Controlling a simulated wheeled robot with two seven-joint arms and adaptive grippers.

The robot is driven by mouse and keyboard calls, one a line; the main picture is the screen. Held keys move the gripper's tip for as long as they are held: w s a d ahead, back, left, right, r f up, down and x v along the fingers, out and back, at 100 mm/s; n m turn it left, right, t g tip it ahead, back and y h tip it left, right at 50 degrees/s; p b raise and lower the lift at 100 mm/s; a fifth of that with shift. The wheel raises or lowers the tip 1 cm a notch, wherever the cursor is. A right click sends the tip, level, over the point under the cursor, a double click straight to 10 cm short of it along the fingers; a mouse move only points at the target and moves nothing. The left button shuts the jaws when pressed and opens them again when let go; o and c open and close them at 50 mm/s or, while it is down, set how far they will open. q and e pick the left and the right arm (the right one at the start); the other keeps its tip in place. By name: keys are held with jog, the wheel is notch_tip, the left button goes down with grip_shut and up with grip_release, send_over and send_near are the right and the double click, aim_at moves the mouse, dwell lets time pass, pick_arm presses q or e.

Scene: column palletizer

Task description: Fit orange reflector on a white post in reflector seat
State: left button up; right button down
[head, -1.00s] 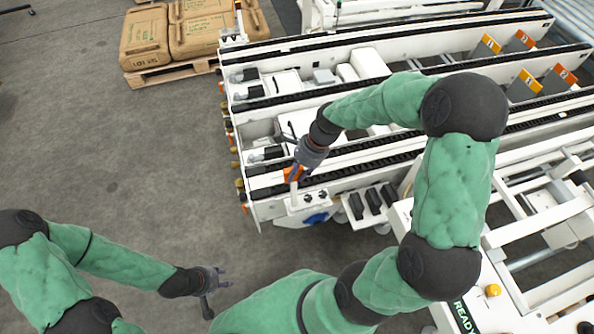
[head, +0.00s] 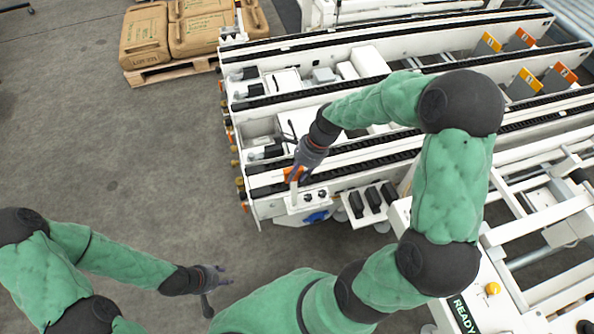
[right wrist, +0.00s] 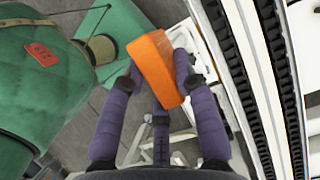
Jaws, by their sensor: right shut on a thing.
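The orange reflector (head: 292,174) is in my right gripper (head: 297,168), above the near left corner of the white conveyor machine. In the right wrist view the orange reflector (right wrist: 154,66) lies between the purple fingers of my right gripper (right wrist: 157,78), which is shut on it. A short white post (head: 293,190) shows just below the reflector in the head view; I cannot tell whether they touch. The reflector seat is hidden or too small to make out. My left gripper (head: 222,283) is open and empty over the floor at lower left.
The conveyor machine (head: 262,209) with dark chain rails fills the centre and right. A small control box (head: 312,201) with dark knobs is beside the post. Brown sacks (head: 195,34) lie on a pallet (head: 160,74) at the back left. The grey floor at left is clear.

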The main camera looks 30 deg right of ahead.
jog(key=shift+f, duration=0.4)
dwell(0.3)
jog(key=c, duration=0.9)
grip_release()
jog(key=v, duration=1.2)
jog(key=shift+d, duration=0.1)
